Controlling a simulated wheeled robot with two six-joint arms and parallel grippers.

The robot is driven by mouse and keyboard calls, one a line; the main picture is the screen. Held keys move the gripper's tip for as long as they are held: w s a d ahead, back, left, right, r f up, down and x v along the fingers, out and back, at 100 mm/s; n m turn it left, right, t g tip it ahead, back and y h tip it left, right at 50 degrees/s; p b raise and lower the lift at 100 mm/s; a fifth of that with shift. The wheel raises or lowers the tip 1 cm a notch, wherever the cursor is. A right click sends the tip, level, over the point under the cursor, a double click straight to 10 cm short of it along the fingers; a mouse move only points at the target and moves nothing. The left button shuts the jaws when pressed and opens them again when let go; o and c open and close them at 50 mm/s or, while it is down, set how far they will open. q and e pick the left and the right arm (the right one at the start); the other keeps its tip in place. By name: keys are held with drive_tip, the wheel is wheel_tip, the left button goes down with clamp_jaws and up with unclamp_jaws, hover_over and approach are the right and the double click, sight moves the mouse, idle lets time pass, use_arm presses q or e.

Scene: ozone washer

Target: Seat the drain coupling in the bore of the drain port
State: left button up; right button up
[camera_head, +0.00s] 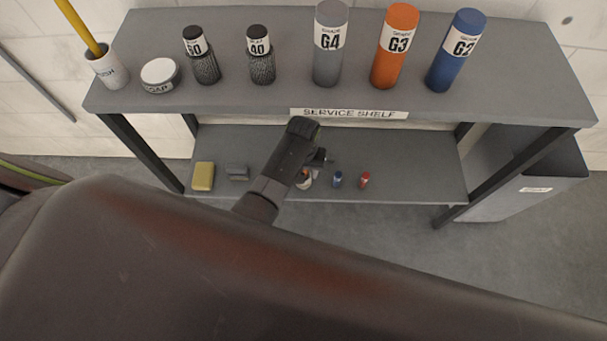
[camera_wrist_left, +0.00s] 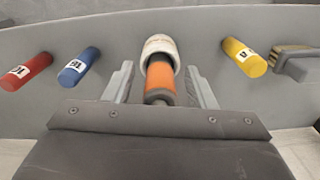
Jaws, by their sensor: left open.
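A small orange cylinder with a dark end (camera_wrist_left: 160,82) and a wide white collar (camera_wrist_left: 159,46) lies between the fingers of my left gripper (camera_wrist_left: 159,72) in the left wrist view. The fingers are open, one on each side, with a gap to the piece. I cannot tell for sure that this piece is the drain coupling. In the head view my left arm reaches to the lower shelf, and the white and orange piece (camera_head: 306,181) shows partly beside it. The drain port and its bore are not in view. My right gripper is not in view.
On the lower shelf (camera_head: 410,165) lie blue (camera_wrist_left: 78,66), red (camera_wrist_left: 27,71) and yellow (camera_wrist_left: 244,57) cylinders and a brush (camera_wrist_left: 296,62). A yellow block (camera_head: 203,176) lies at its left. The upper shelf (camera_head: 290,95) holds canisters and bottles. A grey bin (camera_head: 520,185) stands right.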

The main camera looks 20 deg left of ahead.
use_arm(q)
drive_tip(key=shift+f, duration=0.4)
drive_tip(key=shift+c, duration=0.2)
clamp_jaws()
drive_tip(key=shift+r, duration=0.2)
